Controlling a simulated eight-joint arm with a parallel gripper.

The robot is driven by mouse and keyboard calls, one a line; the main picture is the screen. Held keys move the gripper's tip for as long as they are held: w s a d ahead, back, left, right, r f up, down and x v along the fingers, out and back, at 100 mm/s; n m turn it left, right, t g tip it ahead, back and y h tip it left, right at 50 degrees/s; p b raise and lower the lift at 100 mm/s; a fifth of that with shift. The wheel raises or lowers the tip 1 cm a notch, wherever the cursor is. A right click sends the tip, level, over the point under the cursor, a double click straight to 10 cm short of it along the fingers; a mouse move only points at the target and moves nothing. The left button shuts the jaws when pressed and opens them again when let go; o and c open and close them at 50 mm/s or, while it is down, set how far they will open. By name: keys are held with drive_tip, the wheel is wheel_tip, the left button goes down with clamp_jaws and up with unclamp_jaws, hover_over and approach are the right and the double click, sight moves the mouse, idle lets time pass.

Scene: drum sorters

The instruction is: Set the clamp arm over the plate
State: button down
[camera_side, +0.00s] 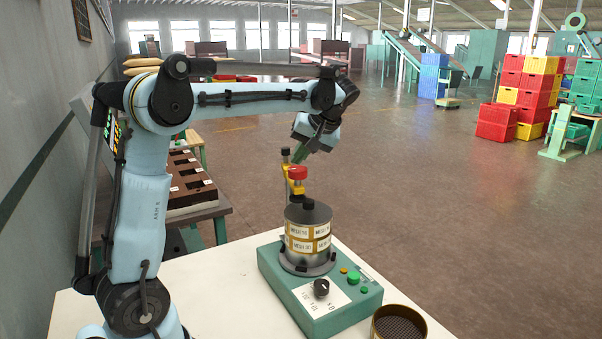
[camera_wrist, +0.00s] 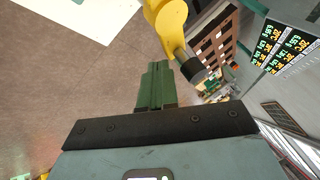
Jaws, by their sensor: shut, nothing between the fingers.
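The clamp arm (camera_side: 297,188) is a yellow piece with a red part on top, above the back of the sieve stack in the side view. A yellow arm with a black tip (camera_wrist: 166,24) shows at the top of the wrist view, close beside my fingers. The plate (camera_side: 308,211) is the dark grey disc with a knob on top of the stack. My gripper (camera_side: 302,155) has green fingers, shut and empty, just above the red part. Its fingers also show in the wrist view (camera_wrist: 156,86). I cannot tell whether they touch the clamp.
The labelled sieve stack (camera_side: 308,239) stands on a green shaker base (camera_side: 336,315) with a black dial and coloured buttons. A round sieve (camera_side: 398,324) sits on the white table (camera_side: 220,295) at front right. A dark slotted rack (camera_side: 188,180) stands behind my arm.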

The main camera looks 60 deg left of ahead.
drive_tip(key=shift+s+a, duration=0.5)
drive_tip(key=shift+w, duration=0.1)
idle(0.4)
drive_tip(key=shift+w+d+r, duration=2.1)
drive_tip(key=shift+w+r, duration=1.95)
drive_tip(key=shift+w, duration=0.15)
drive_tip(key=s+d+m+t+h, duration=0.2)
drive_tip(key=d+m+t, duration=0.1)
drive_tip(key=d+m, duration=0.15)
drive_tip(key=s+d+f+m+t+h, duration=0.1)
drive_tip(key=s+d+f+m+t, duration=0.1)
drive_tip(key=s+d+f, duration=0.3)
drive_tip(key=s+d+f+m+t+h, duration=0.2)
drive_tip(key=s+d+f+m, duration=0.1)
drive_tip(key=s+d+f, duration=0.2)
drive_tip(key=s+d+f+m+t+h, duration=0.2)
drive_tip(key=s+d+f, duration=0.3)
drive_tip(key=f, duration=0.3)
drive_tip(key=shift+s+d+m, duration=0.15)
drive_tip(key=shift+m, duration=0.1)
